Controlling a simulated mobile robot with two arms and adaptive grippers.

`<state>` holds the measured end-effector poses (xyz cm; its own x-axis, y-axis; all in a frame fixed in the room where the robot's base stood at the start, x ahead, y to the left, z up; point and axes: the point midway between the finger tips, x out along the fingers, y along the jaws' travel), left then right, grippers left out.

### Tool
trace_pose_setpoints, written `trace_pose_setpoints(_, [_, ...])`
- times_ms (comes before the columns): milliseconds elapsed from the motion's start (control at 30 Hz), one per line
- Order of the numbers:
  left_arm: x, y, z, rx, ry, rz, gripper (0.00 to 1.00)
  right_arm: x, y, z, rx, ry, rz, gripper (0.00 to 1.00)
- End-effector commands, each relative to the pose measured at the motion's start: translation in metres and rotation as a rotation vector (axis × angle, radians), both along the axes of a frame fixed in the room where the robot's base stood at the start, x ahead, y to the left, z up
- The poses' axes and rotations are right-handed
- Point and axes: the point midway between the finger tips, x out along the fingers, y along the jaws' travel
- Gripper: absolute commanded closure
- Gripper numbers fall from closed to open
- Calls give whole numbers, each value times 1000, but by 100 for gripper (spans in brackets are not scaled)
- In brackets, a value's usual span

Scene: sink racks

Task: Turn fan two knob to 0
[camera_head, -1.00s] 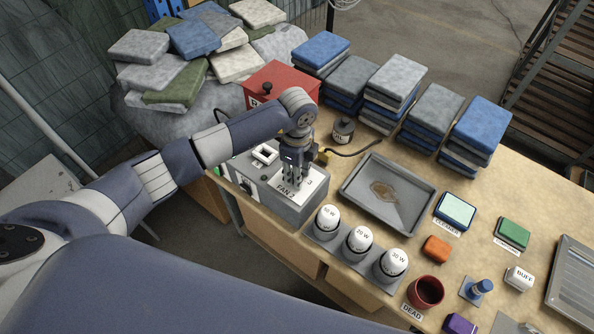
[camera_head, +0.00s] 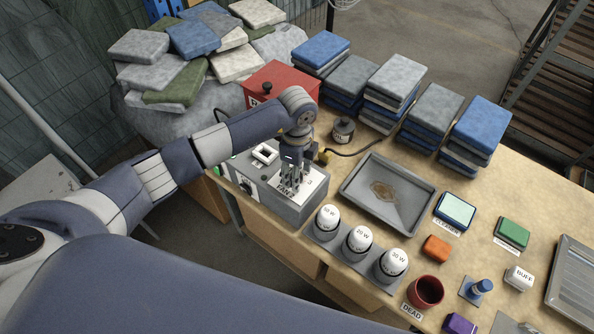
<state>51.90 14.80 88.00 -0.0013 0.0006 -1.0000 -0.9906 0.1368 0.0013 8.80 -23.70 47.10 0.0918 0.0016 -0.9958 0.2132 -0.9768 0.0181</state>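The grey fan control box (camera_head: 304,213) sits at the table's left front edge. A white panel marked FAN 2 (camera_head: 284,191) is on the right part of its top. My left gripper (camera_head: 291,190) points down onto this panel, where the fan two knob is hidden beneath its fingers. The gap between the fingers is too small to tell open from shut. A dark knob (camera_head: 245,187) shows on the box's left panel. My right gripper is out of view.
A red box (camera_head: 285,80) and a small dark weight-like object (camera_head: 343,130) stand behind the control box. A grey tray (camera_head: 352,190) lies to its right. White bulbs (camera_head: 328,219) stand in a holder near the front edge.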

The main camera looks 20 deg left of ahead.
Motion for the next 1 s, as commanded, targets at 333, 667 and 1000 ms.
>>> trace_pose_setpoints(333, [2, 0, 63, -2, -7, 0, 50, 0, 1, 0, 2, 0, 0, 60])
trace_pose_setpoints(667, [1, 0, 113, 0, -3, 1, 50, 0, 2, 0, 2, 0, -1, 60])
trace_pose_setpoints(1000, [1, 0, 118, 0, -2, 1, 50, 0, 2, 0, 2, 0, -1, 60])
